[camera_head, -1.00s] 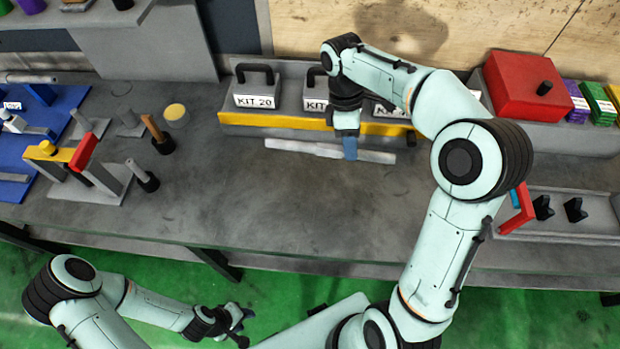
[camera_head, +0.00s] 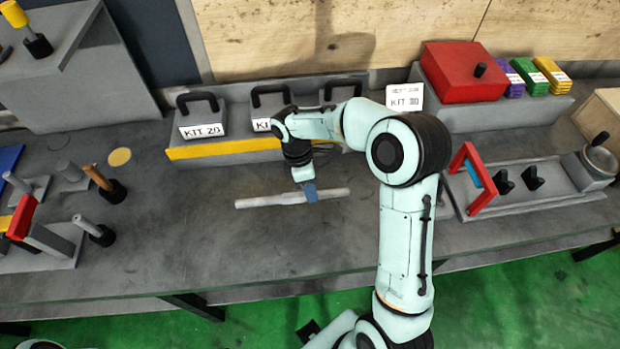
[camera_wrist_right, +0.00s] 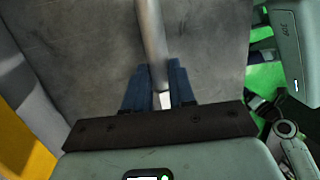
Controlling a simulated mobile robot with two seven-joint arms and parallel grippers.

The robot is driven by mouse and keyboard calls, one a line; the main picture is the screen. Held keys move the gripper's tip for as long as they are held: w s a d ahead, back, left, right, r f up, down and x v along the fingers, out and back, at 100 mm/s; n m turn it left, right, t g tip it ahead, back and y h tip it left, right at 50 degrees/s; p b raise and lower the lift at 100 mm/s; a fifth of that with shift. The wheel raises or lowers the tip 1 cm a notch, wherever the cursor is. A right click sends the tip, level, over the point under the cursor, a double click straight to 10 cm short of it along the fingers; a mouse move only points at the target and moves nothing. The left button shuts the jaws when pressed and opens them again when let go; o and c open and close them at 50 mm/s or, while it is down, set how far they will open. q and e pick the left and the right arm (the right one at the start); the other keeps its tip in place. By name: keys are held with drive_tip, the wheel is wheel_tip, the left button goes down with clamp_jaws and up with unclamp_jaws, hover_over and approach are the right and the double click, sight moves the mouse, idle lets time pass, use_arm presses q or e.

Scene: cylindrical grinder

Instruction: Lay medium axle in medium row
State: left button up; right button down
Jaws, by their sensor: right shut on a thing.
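A long pale silver axle (camera_head: 268,201) lies crosswise in the head view, in front of the yellow-edged kit stand. My right gripper (camera_head: 309,192) is shut around it, right of its middle. In the right wrist view the axle (camera_wrist_right: 150,35) runs between the two blue fingers of this gripper (camera_wrist_right: 158,88). Whether the axle touches the bench or hangs just above it cannot be told. No row can be made out as the medium one. My left gripper is not seen in the head view.
The kit stand (camera_head: 190,152) with handled blocks runs behind the axle. A red box (camera_head: 462,72) stands at back right, a fixture with a red frame (camera_head: 480,190) at right. Upright pegs (camera_head: 95,228) stand at left. The grey bench (camera_head: 200,240) is clear in front of the axle.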

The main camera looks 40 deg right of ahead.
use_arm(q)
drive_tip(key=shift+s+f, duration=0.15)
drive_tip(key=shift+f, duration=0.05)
use_arm(e)
drive_tip(key=shift+w+f, duration=0.1)
drive_tip(key=shift+f, duration=2.2)
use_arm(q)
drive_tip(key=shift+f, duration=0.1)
use_arm(e)
drive_tip(key=shift+f, duration=0.2)
drive_tip(key=c, duration=0.9)
unclamp_jaws()
drive_tip(key=shift+c, duration=0.2)
drive_tip(key=shift+r, duration=0.1)
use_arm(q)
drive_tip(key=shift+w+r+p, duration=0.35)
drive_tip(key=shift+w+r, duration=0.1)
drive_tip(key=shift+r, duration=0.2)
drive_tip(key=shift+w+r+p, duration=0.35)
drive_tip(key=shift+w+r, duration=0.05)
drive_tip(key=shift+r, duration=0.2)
use_arm(e)
drive_tip(key=v, duration=1.2)
